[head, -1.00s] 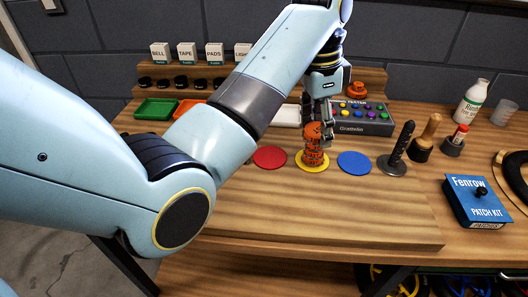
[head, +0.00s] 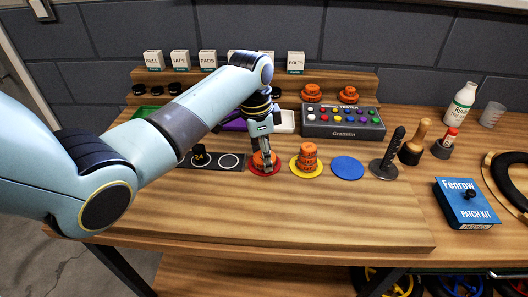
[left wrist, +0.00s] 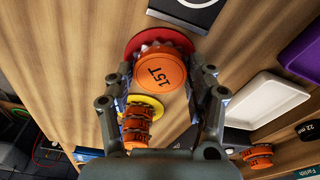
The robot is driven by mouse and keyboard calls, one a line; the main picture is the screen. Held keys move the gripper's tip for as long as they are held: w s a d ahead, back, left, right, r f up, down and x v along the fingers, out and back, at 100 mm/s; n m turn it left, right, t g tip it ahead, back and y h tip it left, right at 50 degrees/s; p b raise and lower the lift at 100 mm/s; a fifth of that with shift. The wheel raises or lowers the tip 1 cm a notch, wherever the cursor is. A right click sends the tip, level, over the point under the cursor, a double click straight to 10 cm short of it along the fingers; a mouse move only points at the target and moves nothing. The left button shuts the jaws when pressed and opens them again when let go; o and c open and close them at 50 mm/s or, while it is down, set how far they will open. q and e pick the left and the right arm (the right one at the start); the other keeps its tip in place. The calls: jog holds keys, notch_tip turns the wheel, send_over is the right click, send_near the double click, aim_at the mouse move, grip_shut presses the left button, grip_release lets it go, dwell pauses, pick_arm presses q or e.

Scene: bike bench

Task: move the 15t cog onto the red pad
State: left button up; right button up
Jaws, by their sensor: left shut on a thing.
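The orange 15T cog (left wrist: 160,73) sits between the fingers of my left gripper (head: 264,165), label facing the left wrist camera. The gripper is shut on it. The cog (head: 259,158) is at the red pad (head: 254,173), whose rim also shows in the left wrist view (left wrist: 133,45). The cog covers much of the pad there; I cannot tell if it touches the pad. A stack of orange cogs (head: 308,158) stands on the yellow pad (head: 297,174) just right of the gripper. The blue pad (head: 348,168) is bare. My right gripper is not in view.
A dark strip (head: 214,162) with ringed spots lies left of the red pad. A button box (head: 343,122) and a white tray (head: 287,122) stand behind. A black post (head: 387,160) stands right of the blue pad. The front board is clear.

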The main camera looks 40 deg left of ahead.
aim_at(258, 158)
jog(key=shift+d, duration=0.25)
pick_arm(q)
jog(key=o, duration=1.2)
jog(key=shift+c, duration=0.2)
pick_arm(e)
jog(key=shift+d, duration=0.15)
pick_arm(q)
notch_tip(258, 158, up, 12)
jog(key=s, duration=0.1)
jog(key=shift+a, duration=0.45)
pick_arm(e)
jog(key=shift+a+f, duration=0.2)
